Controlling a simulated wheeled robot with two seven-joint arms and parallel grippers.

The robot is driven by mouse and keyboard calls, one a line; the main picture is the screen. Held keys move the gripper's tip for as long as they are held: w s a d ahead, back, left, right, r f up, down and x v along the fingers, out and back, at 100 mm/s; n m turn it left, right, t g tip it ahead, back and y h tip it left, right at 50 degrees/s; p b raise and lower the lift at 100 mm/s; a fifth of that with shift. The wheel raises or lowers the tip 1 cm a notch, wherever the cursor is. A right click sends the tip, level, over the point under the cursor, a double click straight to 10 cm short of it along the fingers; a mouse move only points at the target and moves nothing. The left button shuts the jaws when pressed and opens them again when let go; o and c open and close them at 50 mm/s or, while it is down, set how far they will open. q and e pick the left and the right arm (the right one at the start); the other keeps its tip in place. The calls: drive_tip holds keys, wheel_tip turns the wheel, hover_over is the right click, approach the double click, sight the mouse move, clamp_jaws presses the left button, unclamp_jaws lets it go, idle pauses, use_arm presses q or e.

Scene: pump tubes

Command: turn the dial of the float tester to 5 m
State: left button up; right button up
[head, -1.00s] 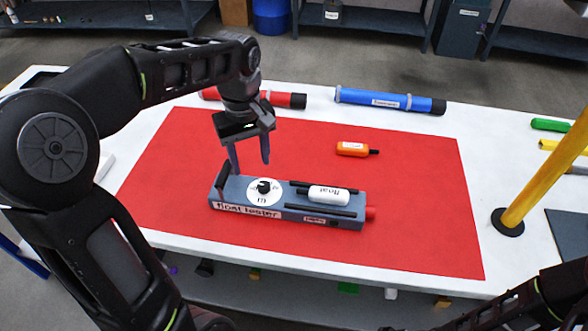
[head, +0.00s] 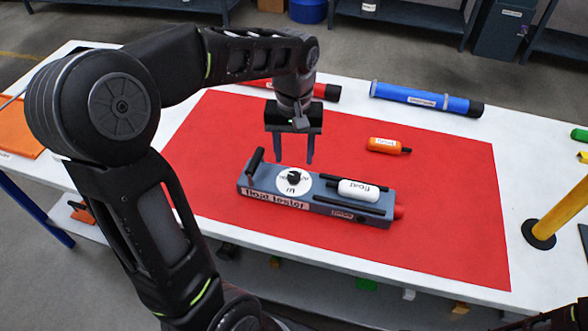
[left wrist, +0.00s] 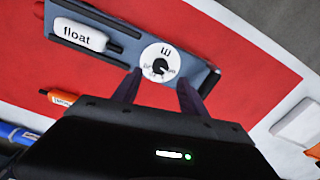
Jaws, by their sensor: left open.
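The float tester (head: 268,197) is a grey-blue box lying on the red mat (head: 440,220). Its round white dial (head: 300,188) carries a black knob (head: 294,177) near the box's left end. A white float (head: 359,190) lies on the box's right part. My left gripper (head: 294,160) is open and empty, pointing down just behind and above the dial. In the left wrist view, the dial (left wrist: 160,64) shows beyond and between the two open fingers (left wrist: 158,88), with its knob apart from both. The dial's small numbers are too blurred to read. My right gripper is not in view.
An orange float (head: 384,145) lies on the mat behind the tester. A blue tube (head: 420,98) and a red tube (head: 325,91) lie along the table's back edge. A yellow post (head: 565,213) stands at the right. The mat right of the tester is clear.

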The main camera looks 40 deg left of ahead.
sight(294, 175)
use_arm(q)
wheel_tip(294, 175, down, 6)
drive_tip(key=shift+f, duration=0.2)
clamp_jaws()
idle(0.6)
